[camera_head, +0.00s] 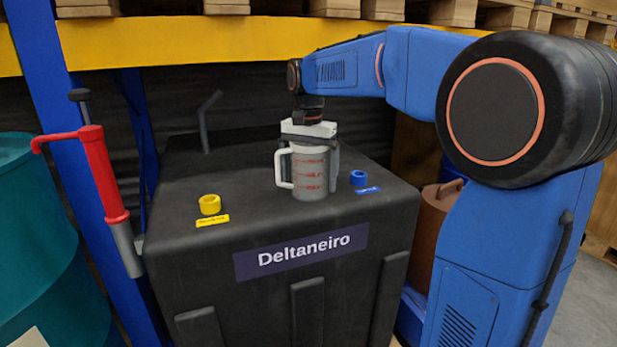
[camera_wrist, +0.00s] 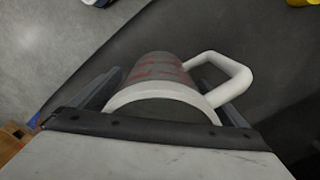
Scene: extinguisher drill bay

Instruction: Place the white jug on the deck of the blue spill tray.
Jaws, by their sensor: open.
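The white jug (camera_head: 309,172) with red markings stands upright on top of the black Deltaneiro tank, its handle to the left. My gripper (camera_head: 309,146) is above and around it, with a finger showing along the jug's right side. In the wrist view the jug (camera_wrist: 160,72) lies between the two fingers of my gripper (camera_wrist: 170,92), its handle to the right. The fingers are open, one on each side of the jug. I cannot tell whether either finger touches it. The blue spill tray cannot be made out in either view.
The black tank (camera_head: 300,220) has a yellow cap (camera_head: 210,204) and a blue cap (camera_head: 358,177) on top. A red hand pump (camera_head: 102,175) and a teal drum (camera_head: 40,255) stand at the left. A yellow rack beam (camera_head: 200,40) crosses above. A brown container (camera_head: 434,222) stands right of the tank.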

